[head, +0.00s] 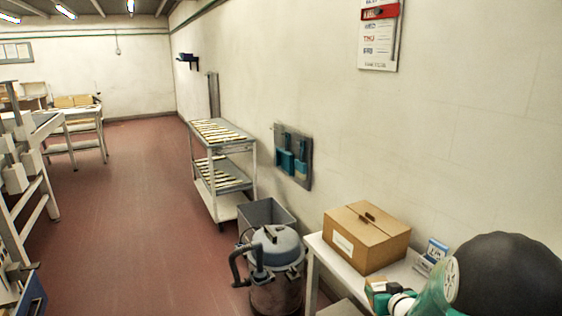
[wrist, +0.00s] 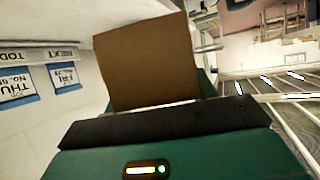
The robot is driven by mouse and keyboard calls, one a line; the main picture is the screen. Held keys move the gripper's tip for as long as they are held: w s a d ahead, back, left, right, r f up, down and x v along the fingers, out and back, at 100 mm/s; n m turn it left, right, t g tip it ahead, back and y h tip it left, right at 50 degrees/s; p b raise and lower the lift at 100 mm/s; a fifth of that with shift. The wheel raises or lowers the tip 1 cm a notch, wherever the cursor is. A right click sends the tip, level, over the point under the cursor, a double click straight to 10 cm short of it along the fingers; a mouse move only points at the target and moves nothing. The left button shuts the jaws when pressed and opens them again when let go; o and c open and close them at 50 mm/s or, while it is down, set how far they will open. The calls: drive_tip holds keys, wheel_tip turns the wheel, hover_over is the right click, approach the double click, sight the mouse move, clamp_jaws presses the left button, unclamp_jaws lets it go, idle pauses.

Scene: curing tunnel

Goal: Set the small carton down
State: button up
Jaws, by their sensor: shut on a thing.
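The small carton (wrist: 147,62) is a plain brown box, seen large and slightly tilted in the wrist view, just beyond the dark pad of my gripper (wrist: 165,112). My gripper is shut on it. In the head view a small brown corner of the carton (head: 376,283) shows at the lower right, beside my green gripper (head: 388,299), over or near the front part of the white table (head: 317,247). My own arm hides much of that area. I cannot tell whether the carton touches the tabletop.
A larger taped cardboard box (head: 366,240) stands on the table against the wall. A small blue and white card display (head: 432,257) is to its right. A shop vacuum (head: 275,262) and a grey bin (head: 266,215) stand left of the table. A shelf cart (head: 223,165) is farther back.

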drive_tip(key=w+a+f, duration=0.1)
drive_tip(key=a+f, duration=0.8)
drive_tip(key=a, duration=0.4)
drive_tip(key=s+f, duration=0.4)
drive_tip(key=f, duration=0.1)
drive_tip(key=shift+s+a+f+m+h, duration=0.35)
drive_tip(key=shift+s+f+m+h, duration=0.05)
